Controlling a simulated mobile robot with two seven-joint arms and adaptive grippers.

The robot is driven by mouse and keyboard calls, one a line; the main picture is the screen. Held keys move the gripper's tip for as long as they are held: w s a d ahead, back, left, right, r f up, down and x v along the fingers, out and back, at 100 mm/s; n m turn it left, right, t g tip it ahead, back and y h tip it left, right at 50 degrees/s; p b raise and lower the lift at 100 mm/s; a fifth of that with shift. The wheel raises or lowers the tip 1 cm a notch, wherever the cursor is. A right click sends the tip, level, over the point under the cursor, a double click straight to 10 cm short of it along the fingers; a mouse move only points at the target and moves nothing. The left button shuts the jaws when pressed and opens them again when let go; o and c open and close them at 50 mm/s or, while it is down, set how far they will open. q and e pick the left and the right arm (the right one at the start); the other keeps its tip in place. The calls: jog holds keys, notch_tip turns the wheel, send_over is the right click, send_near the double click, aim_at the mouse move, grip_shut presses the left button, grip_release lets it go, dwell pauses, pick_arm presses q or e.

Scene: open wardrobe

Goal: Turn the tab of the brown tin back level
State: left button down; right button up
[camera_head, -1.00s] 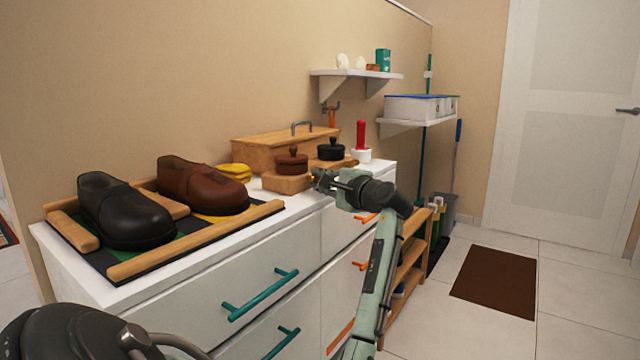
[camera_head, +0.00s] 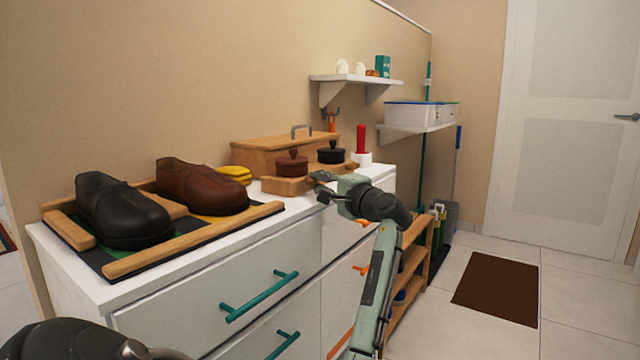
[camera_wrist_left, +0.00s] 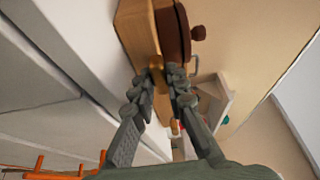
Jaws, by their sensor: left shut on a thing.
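The brown tin (camera_head: 292,167) has a round lid with a knob and sits in the front wooden block on the white dresser, left of a black tin (camera_head: 331,155). In the left wrist view the tin (camera_wrist_left: 172,32) shows at the top, its knob pointing right. My right gripper is not seen.
A wooden box (camera_head: 262,153) is behind the tins. Black and brown shoes (camera_head: 200,187) sit on a framed mat at left. Orange drawer handles (camera_head: 361,269) stick out below.

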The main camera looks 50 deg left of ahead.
pick_arm(q)
jog(key=c, duration=1.8)
grip_release()
jog(key=s+d, duration=0.1)
jog(key=d, duration=1.1)
jog(key=shift+s+f, duration=0.1)
